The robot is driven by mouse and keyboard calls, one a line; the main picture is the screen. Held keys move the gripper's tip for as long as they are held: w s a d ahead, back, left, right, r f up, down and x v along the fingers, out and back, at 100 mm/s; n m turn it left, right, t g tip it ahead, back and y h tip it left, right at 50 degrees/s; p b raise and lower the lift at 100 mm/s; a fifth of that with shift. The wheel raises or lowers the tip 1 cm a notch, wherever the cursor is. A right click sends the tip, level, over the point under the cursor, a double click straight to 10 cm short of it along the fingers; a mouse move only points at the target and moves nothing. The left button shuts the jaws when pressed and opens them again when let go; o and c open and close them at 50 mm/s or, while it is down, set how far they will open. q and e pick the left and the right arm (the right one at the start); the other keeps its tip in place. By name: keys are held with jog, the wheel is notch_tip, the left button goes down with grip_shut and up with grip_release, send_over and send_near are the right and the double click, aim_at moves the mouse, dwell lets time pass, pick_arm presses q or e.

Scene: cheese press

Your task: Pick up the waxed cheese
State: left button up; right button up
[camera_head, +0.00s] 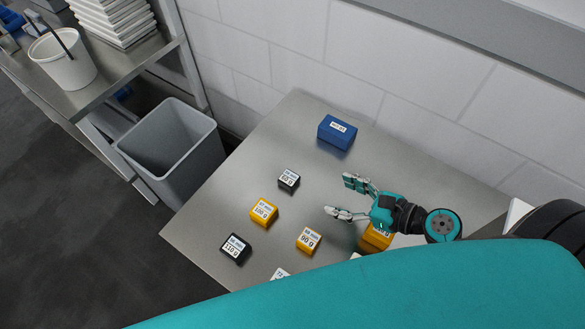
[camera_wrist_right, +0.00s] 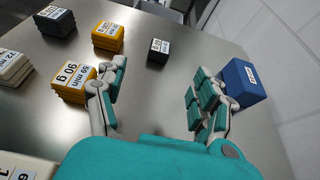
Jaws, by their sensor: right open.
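Several labelled blocks stand on the steel table; I cannot tell which is the waxed cheese. A blue block (camera_head: 337,131) is at the back and also shows in the right wrist view (camera_wrist_right: 243,82). A small black block (camera_head: 289,180) lies ahead of my right gripper's fingers and shows beyond them in the wrist view (camera_wrist_right: 158,50). Yellow blocks (camera_head: 264,211) (camera_head: 308,239), a larger black block (camera_head: 235,248) and a white block (camera_head: 280,274) are nearer. My right gripper (camera_head: 345,197) is open and empty. It partly hides another yellow block (camera_head: 376,237). My left gripper is not visible.
The steel table (camera_head: 230,180) is bare between the blue block and the small black block. A grey bin (camera_head: 175,150) stands beyond its left edge. A shelf with a white bucket (camera_head: 65,60) and stacked trays (camera_head: 115,18) is further left. A tiled wall runs behind.

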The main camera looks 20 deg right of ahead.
send_near(290, 178)
jog(key=x, duration=0.4)
jog(key=shift+a+r, duration=0.25)
jog(key=shift+w+a+f, duration=0.1)
jog(key=x, duration=0.4)
jog(key=shift+w+f+b, duration=0.25)
jog(key=shift+f+b, duration=0.1)
jog(key=shift+w+f, duration=0.1)
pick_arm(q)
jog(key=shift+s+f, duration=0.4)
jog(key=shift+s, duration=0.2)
pick_arm(e)
jog(key=c, duration=1.3)
